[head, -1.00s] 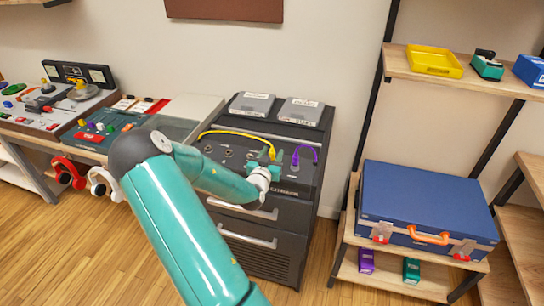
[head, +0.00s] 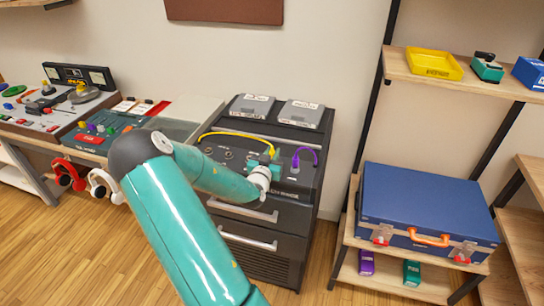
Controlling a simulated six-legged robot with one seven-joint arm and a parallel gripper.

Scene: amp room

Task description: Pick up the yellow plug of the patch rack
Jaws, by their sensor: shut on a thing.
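The patch rack (head: 310,140) is a dark grey cabinet with a sloped jack panel and two drawers below. A yellow cable (head: 230,133) arcs across the panel from its left side to the yellow plug (head: 272,151) at my gripper. My gripper (head: 272,158) is at the panel, shut on the yellow plug. Its fingers and the wrist hide the lower end of the plug, so I cannot tell whether it sits in a jack. A purple plug (head: 295,162) with a purple cable (head: 309,149) stands just right of my gripper.
Two grey boxes with labels, a left one (head: 251,106) and a right one (head: 300,113), lie on top of the rack. A control desk (head: 95,130) stands at the left. Shelves at the right hold a blue case (head: 425,205) and a yellow tray (head: 434,62).

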